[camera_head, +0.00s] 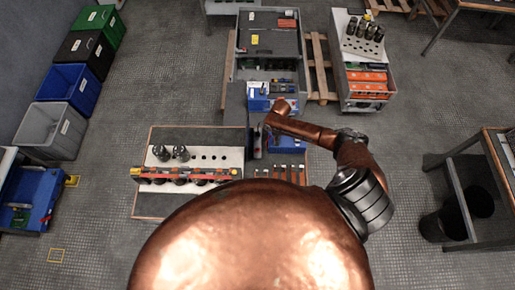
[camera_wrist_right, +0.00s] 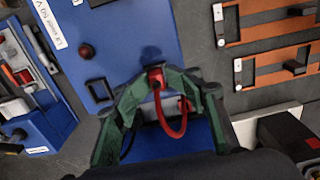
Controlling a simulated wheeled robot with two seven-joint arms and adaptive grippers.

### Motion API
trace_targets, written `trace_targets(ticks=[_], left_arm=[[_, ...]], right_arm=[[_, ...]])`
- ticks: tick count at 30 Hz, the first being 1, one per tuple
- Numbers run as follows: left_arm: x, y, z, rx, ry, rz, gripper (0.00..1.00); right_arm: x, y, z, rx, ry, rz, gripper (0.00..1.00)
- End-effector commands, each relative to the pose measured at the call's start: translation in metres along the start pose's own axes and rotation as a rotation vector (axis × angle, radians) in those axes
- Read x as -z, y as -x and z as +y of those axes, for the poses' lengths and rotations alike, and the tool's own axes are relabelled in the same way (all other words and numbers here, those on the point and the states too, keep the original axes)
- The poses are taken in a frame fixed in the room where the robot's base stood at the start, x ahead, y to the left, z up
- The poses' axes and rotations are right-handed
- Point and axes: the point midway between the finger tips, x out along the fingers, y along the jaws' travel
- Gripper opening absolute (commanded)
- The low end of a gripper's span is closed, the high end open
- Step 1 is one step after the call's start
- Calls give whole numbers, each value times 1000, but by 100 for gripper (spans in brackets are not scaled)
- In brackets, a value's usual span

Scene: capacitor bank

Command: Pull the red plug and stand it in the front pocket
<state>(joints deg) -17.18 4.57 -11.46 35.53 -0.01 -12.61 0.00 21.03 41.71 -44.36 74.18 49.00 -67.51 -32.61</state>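The red plug (camera_wrist_right: 155,77) shows in the right wrist view, with a red cable (camera_wrist_right: 180,125) looping from it. My right gripper (camera_wrist_right: 155,80) has its green fingers closed around the plug, over a blue panel (camera_wrist_right: 140,25). A dark shadow lies on the panel just beyond the plug. I cannot tell whether the plug's tip is in a socket. A black rectangular frame (camera_wrist_right: 98,90), possibly a pocket, lies on the panel left of the fingers. In the head view my right arm reaches to the middle, and its gripper is small and partly hidden. My left gripper is not in view.
A dark red knob (camera_wrist_right: 86,51) sits on the blue panel. Orange strips (camera_wrist_right: 270,30) with black handles are at upper right. In the head view, a white board with dark cylinders (camera_head: 215,158) stands left of the arm, and bins (camera_head: 68,88) line the left.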

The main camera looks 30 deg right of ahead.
Motion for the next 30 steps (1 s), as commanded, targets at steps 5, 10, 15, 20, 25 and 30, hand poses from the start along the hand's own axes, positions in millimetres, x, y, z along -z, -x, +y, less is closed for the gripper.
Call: trace_targets(ticks=[5,10,15,20,25,30], left_arm=[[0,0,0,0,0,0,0],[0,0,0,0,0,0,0],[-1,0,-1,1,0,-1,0],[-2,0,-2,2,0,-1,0],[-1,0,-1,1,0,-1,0],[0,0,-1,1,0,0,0]], right_arm=[[-2,-3,-4,9,-1,-4,30],[-2,-2,-3,7,-1,-4,30],[-2,-1,-2,6,-1,-4,30],[-2,7,-1,4,-1,-4,30],[-1,37,1,-1,2,-1,30],[0,74,1,-1,1,-1,30]])
